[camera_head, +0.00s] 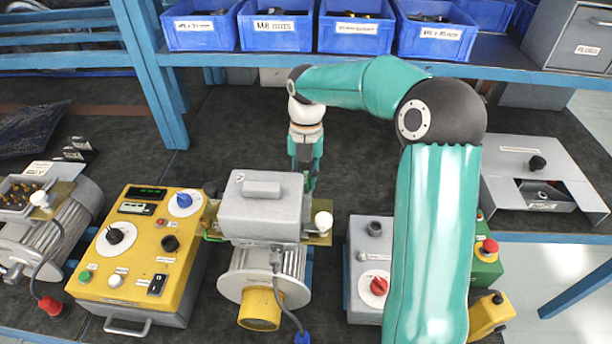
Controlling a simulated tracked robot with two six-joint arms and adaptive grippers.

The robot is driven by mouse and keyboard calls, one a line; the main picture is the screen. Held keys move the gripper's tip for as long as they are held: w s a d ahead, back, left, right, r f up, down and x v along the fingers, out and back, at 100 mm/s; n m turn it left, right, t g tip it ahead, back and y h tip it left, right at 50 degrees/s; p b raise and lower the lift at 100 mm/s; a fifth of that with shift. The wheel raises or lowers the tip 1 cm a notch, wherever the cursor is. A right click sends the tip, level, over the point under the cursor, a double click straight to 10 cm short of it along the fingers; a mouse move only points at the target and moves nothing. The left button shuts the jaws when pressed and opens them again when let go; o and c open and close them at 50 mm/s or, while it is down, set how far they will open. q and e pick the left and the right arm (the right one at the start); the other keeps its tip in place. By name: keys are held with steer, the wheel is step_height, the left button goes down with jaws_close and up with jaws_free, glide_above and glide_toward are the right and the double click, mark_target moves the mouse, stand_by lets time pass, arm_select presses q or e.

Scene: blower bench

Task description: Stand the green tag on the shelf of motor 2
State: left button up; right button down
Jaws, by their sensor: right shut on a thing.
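My right gripper (308,178) is at the far right corner of the middle motor's grey box. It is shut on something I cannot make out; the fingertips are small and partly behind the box. The middle motor (283,262) has a finned body, a grey box (262,218) on top and a brass-coloured plate (320,239) at its right with a white knob. Another motor (62,225) stands at the far left with its top box open. I cannot read which one is motor 2. I cannot clearly identify the green tag. My left gripper is not in view.
A yellow control box (140,250) stands left of the middle motor. A grey box with a red knob (373,285) stands to its right, partly behind my right arm. Blue bins (357,35) line the rear shelf. The dark bench behind the motors has free room.

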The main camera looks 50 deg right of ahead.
mark_target(306, 173)
steer(key=c, duration=1.1)
jaws_free()
steer(key=shift+o, duration=0.2)
step_height(306, 173, up, 12)
steer(key=d, duration=0.1)
steer(key=shift+w+p, duration=0.35)
steer(key=shift+w, duration=0.05)
steer(key=shift+d, duration=0.1)
